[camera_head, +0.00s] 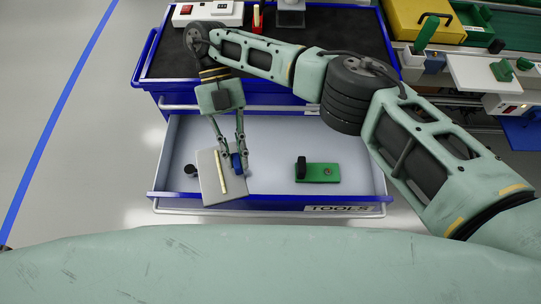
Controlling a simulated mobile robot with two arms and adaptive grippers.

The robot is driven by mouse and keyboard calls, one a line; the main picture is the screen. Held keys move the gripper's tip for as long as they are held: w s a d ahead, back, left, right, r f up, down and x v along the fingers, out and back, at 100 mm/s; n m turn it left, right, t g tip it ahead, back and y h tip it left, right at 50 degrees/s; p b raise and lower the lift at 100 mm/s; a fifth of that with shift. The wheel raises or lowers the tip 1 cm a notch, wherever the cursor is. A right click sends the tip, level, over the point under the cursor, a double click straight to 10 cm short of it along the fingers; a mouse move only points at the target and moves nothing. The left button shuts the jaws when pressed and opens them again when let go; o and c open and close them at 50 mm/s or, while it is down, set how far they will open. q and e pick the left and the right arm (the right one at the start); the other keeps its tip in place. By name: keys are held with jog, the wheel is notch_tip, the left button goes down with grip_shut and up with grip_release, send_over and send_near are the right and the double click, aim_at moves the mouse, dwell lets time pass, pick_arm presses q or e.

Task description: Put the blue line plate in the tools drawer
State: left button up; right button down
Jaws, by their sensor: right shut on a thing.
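The open tools drawer (270,143) is pulled out below the blue cabinet, with a white interior and a TOOLS label on its front. My right gripper (233,156) reaches down over the left half of the drawer. It is shut on the blue line plate (209,176), a light grey plate with a pale yellow strip and a blue part by the fingers. The plate is tilted and overlaps the drawer's front edge in the picture; I cannot tell whether it touches the drawer. My left gripper is not in view.
A green plate (323,173) with a black knob lies in the drawer's right half. A small dark round object (190,170) shows at the left, partly by the grey plate. The cabinet's dark top (180,56) holds a white switch box (208,13). A cluttered bench stands at right.

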jog(key=m+y, duration=0.1)
jog(key=a+f+m+y, duration=0.1)
jog(key=m+y, duration=0.1)
jog(key=shift+s+a+f+m+g, duration=0.1)
jog(key=shift+a+f+m+g, duration=0.05)
jog(key=shift+a+m+g, duration=0.2)
jog(key=f+m+y, duration=0.1)
jog(key=m, duration=0.1)
jog(key=w+f+m+y, duration=0.1)
jog(key=m, duration=0.1)
jog(key=shift+f+y, duration=0.1)
jog(key=shift+y, duration=0.3)
jog(key=w+d+f+m+t+y+b, duration=0.1)
jog(key=d+f+m+t+y, duration=0.1)
jog(key=f, duration=0.4)
jog(key=w+d+f+m+t+y+b, duration=0.2)
jog(key=d+f+m+t, duration=0.2)
jog(key=f+m, duration=0.3)
jog(key=w+d+f+m+t+y+b, duration=0.1)
jog(key=w+d+f+m+t+b, duration=0.1)
jog(key=f, duration=0.5)
jog(key=shift+d+f+m+t+y, duration=0.2)
jog(key=shift+d+m+t, duration=0.15)
jog(key=shift+d+m, duration=0.5)
jog(key=shift+d+f+m+t+y, duration=0.1)
jog(key=shift+d+m+t+y, duration=0.3)
jog(key=shift+d, duration=0.6)
notch_tip(320, 180, down, 4)
jog(key=shift+b, duration=0.4)
